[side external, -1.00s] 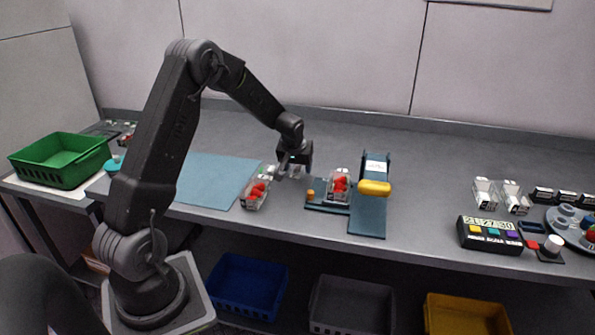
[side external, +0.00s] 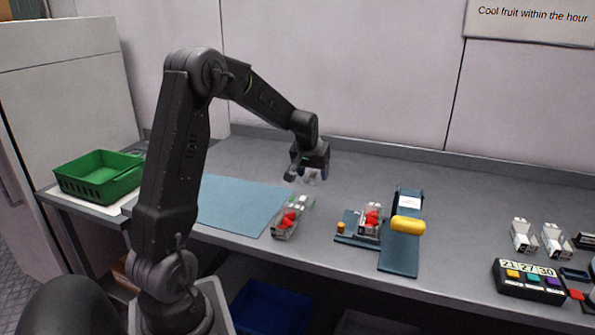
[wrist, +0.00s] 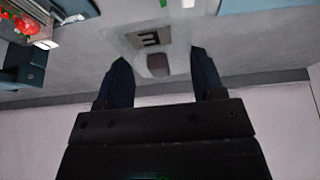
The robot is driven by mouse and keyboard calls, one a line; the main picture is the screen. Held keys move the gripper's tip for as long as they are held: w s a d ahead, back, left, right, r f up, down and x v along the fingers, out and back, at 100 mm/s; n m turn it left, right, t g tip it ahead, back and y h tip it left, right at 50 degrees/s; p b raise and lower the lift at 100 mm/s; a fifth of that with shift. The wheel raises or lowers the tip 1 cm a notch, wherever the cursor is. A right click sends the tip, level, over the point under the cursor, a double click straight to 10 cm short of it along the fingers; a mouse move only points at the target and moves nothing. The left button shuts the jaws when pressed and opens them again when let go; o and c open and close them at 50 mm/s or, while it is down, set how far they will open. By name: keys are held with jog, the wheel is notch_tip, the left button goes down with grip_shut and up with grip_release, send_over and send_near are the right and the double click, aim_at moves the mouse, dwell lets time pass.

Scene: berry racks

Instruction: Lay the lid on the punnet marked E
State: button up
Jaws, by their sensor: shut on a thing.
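My gripper (side external: 311,172) is raised above the table behind the near punnet. In the wrist view its two dark fingers (wrist: 162,78) are shut on a clear lid (wrist: 118,38), which bears a black E on a pale label. In the side view the lid is only a faint pale shape under the fingers. One clear punnet of red berries (side external: 287,222) stands on the table beside the blue mat. Another punnet of red berries (side external: 371,222) sits on a dark blue fixture (side external: 398,262). I cannot read a letter on either punnet.
The fixture has a yellow handle (side external: 408,225). A blue mat (side external: 235,203) lies left, with a green basket (side external: 98,178) beyond it. The back of the table is clear.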

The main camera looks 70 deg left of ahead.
jog(key=w+d, duration=0.5)
jog(key=d, duration=0.3)
jog(key=w+d, duration=0.5)
jog(key=d, duration=0.3)
jog(key=shift+s+a+f, duration=0.1)
jog(key=shift+f, duration=1.15)
jog(key=shift+s+a+f, duration=0.1)
jog(key=shift+f, duration=1.15)
jog(key=shift+f, duration=0.3)
jog(key=o, duration=1)
jog(key=shift+c, duration=0.2)
jog(key=shift+r, duration=0.1)
notch_tip(320, 180, up, 7)
jog(key=shift+d, duration=0.1)
